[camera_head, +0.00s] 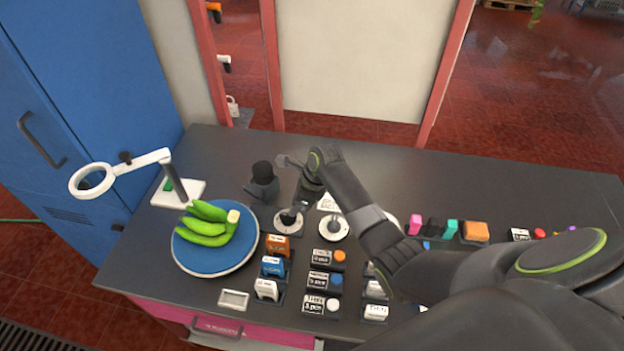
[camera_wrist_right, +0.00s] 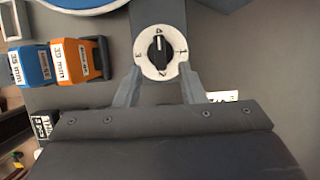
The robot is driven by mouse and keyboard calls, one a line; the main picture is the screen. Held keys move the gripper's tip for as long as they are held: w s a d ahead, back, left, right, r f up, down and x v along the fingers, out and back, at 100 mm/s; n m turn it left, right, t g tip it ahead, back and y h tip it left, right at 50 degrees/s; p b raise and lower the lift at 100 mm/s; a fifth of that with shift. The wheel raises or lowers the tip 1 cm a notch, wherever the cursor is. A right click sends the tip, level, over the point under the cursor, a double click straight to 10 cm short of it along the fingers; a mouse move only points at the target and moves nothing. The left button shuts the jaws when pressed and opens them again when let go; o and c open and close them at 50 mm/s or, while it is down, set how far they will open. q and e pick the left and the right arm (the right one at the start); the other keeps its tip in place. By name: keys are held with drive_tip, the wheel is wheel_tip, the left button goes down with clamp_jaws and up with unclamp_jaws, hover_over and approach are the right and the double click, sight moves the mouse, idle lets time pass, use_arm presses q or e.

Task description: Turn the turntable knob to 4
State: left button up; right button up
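The turntable (camera_head: 183,258) is a round blue disc with a pale rim at the left of the table; its edge shows in the right wrist view (camera_wrist_right: 85,6). Its knob is black on a round white dial (camera_wrist_right: 150,71), with a white line toward the top of that view. In the head view the knob's dial (camera_head: 289,227) is partly hidden by my right gripper (camera_head: 291,210). In the wrist view my right gripper (camera_wrist_right: 160,75) is open, its fingertips apart either side of the dial's near edge. My left gripper is not in view.
Green bananas (camera_head: 207,225) lie on the turntable. A second white dial (camera_head: 334,236) is right of the knob. Orange (camera_head: 277,245) and blue (camera_head: 272,267) labelled blocks stand in front. A ring-headed magnifier stand (camera_head: 180,193) and a dark object (camera_head: 262,182) stand behind.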

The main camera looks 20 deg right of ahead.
drive_tip(key=b+v, duration=0.1)
drive_tip(key=v, duration=1)
drive_tip(key=shift+s+d+r, duration=0.1)
drive_tip(key=shift+s, duration=0.05)
